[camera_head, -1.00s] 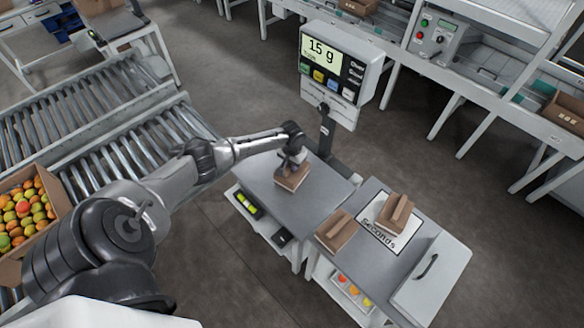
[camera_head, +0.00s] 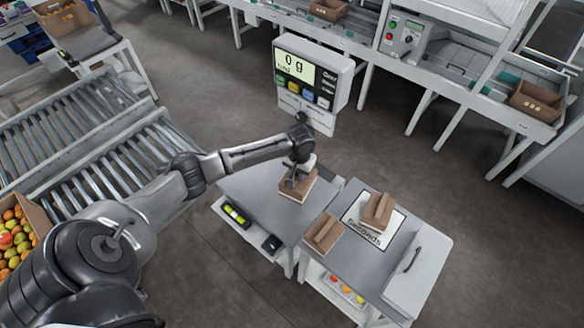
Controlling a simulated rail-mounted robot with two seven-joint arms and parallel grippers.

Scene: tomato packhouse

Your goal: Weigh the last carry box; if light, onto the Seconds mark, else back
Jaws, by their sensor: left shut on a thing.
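My left gripper (camera_head: 296,170) is shut on a small brown carry box (camera_head: 297,190) over the grey weighing table (camera_head: 258,205). The arm hides part of the box, and I cannot tell for sure how far it is above the surface. The scale display (camera_head: 295,68) reads 0 g. A second carry box (camera_head: 378,210) stands on the white Seconds mark (camera_head: 362,236), covering part of it. A third carry box (camera_head: 321,233) stands left of the mark on the same side table (camera_head: 375,268). My right gripper is not in view.
The scale's display head stands on a post behind the weighing table. Roller conveyors (camera_head: 90,160) and a crate of tomatoes (camera_head: 35,218) are at the left. A long packing line with boxes runs along the back right. Bare floor lies between.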

